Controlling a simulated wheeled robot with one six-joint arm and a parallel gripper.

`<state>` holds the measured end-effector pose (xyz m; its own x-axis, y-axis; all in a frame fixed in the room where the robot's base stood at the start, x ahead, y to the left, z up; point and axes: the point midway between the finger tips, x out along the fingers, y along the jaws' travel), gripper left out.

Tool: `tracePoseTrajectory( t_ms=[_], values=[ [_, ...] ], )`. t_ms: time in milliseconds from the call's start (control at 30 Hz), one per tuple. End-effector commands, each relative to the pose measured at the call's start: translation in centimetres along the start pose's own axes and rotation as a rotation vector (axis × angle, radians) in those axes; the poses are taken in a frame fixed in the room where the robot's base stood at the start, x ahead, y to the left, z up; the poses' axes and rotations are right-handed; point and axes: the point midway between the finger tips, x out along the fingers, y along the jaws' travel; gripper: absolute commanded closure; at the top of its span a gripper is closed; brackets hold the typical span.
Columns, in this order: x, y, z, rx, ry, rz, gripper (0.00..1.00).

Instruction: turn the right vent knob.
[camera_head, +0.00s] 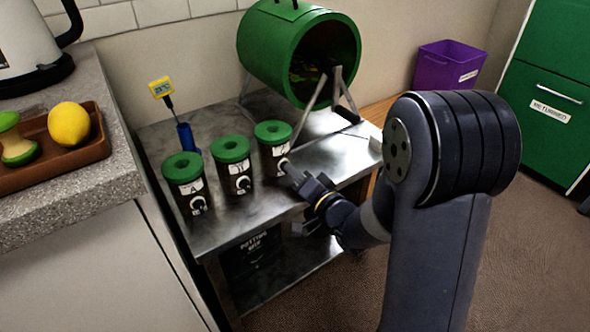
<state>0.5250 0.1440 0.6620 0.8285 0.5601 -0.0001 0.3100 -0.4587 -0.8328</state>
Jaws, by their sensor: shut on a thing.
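Three dark canisters with green lids and white labels stand in a row on a metal table (240,205). Each has a pale round vent knob low on its front. The left canister (187,185) and its knob (198,204) are clear of my arm, as are the middle canister (232,165) and its knob (243,183). My gripper (288,169) reaches in from the right and is shut on the right vent knob (283,162), at the front of the right canister (273,146). The fingers hide part of that knob, and its turned angle cannot be told.
A green drum (275,50) on a metal stand is behind the canisters. A yellow thermometer (161,88) stands in a blue holder (187,138). A counter (95,185) holds a brown tray (40,177) with a lemon (69,124). A purple bin (440,70) is farther back.

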Motion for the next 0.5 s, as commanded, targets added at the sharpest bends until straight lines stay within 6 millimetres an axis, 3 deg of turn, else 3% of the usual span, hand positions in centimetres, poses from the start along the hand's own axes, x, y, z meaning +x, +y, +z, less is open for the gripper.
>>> tracePoseTrajectory(
  t_ms=[500],
  values=[
    [-0.02,0.12,-0.08,0.435,0.002,0.001,1.0]
  ],
)
